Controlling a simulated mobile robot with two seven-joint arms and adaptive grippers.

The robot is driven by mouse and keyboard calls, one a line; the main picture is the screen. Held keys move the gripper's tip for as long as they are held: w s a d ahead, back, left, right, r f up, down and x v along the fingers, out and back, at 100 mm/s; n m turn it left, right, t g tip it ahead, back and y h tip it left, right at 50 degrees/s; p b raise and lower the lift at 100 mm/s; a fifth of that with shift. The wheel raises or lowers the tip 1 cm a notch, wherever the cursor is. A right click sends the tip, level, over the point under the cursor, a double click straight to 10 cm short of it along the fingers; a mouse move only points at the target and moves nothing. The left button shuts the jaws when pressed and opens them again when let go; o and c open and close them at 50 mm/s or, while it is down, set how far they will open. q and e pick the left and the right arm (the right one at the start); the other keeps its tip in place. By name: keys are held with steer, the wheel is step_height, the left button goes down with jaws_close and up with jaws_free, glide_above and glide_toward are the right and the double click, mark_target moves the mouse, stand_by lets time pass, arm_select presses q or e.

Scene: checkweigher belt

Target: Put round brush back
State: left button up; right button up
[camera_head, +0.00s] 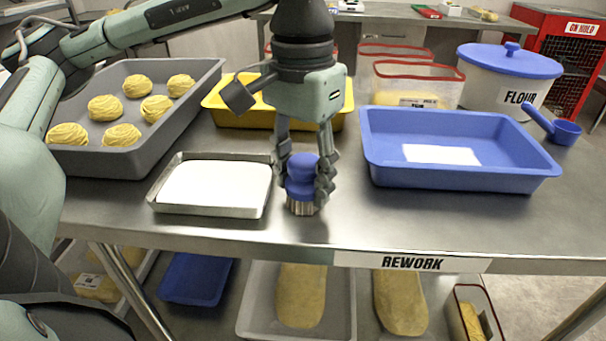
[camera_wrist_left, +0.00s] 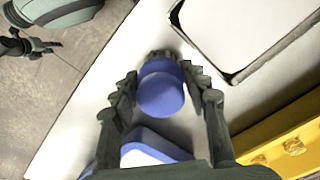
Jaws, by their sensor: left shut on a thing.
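The round brush (camera_head: 302,178) has a blue knob and pale bristles. It is upright at the front of the steel table, just right of the small metal tray. My left gripper (camera_head: 306,180) points down from above and is shut on the blue knob, one finger on each side. In the left wrist view the brush's blue knob (camera_wrist_left: 161,90) sits between the fingers of my left gripper (camera_wrist_left: 163,100). The bristle ends look at or very near the table surface; I cannot tell if they touch.
The small tray with a white sheet (camera_head: 262,206) stands close left of the brush. A blue tray (camera_head: 460,180) is to the right, a yellow tray (camera_head: 228,112) behind, a grey tray of dough nests (camera_head: 130,161) at left. A flour tub (camera_head: 500,80) stands at back right.

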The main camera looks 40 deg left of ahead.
mark_target(304, 161)
arm_select(q)
steer(key=o, duration=1.1)
steer(key=shift+r+p, duration=0.25)
steer(key=shift+p, duration=0.05)
step_height(304, 161, up, 9)
steer(key=shift+f, duration=0.1)
step_height(304, 161, up, 2)
steer(key=shift+r+p, duration=0.15)
steer(key=shift+p, duration=0.5)
steer(key=shift+r, duration=0.35)
arm_select(e)
steer(key=shift+s+d+f, duration=0.1)
steer(key=shift+s+f, duration=0.1)
steer(key=shift+f, duration=0.55)
steer(key=shift+s+a+f, duration=0.1)
steer(key=shift+s+f, duration=0.15)
steer(key=shift+f, duration=0.45)
steer(key=shift+s+d+f, duration=0.1)
steer(key=shift+s+f, duration=0.1)
steer(key=shift+f, duration=0.55)
